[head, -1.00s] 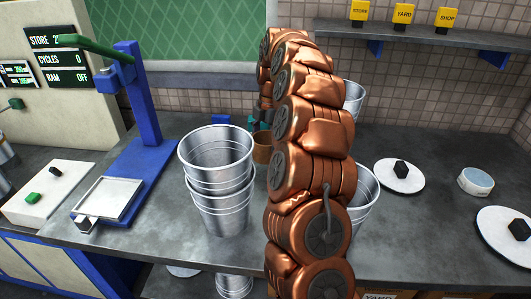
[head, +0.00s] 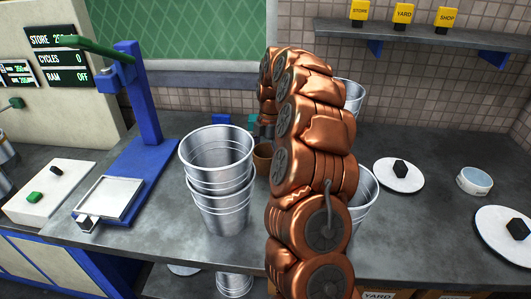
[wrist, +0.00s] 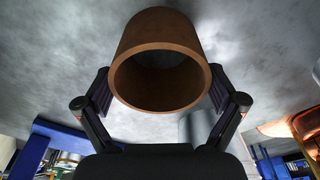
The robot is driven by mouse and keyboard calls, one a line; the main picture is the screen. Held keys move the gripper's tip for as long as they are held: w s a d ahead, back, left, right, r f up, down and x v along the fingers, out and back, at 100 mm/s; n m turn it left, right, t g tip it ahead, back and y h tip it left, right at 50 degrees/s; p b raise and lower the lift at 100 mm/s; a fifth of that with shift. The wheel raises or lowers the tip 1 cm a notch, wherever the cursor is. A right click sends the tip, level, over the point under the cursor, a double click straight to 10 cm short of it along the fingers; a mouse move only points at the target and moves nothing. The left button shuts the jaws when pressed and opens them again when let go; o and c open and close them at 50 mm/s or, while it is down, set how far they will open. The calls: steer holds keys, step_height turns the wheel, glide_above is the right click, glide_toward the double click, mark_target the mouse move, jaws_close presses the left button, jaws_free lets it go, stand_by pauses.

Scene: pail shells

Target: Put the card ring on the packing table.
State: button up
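The card ring is a short brown open tube. In the head view the card ring (head: 263,160) shows between the stacked pails and my arm, over the grey packing table (head: 150,245); my arm hides part of it. In the wrist view the ring (wrist: 160,32) fills the middle, its open end facing the camera. My gripper (wrist: 160,90) has one finger against each side of it and is shut on it. In the head view my gripper is mostly hidden behind my arm. I cannot tell whether the ring touches the table.
A stack of metal pails (head: 218,175) stands just left of the ring. More pails (head: 362,195) stand behind my arm. A blue press (head: 145,110) is at the left. White lids with black knobs (head: 399,175) and a small round tin (head: 475,181) lie to the right.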

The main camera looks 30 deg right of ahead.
steer(key=shift+r, duration=0.1)
step_height(320, 180, up, 12)
steer(key=d+b, duration=0.1)
steer(key=shift+d, duration=0.25)
stand_by(0.8)
steer(key=shift+r, duration=0.1)
stand_by(0.4)
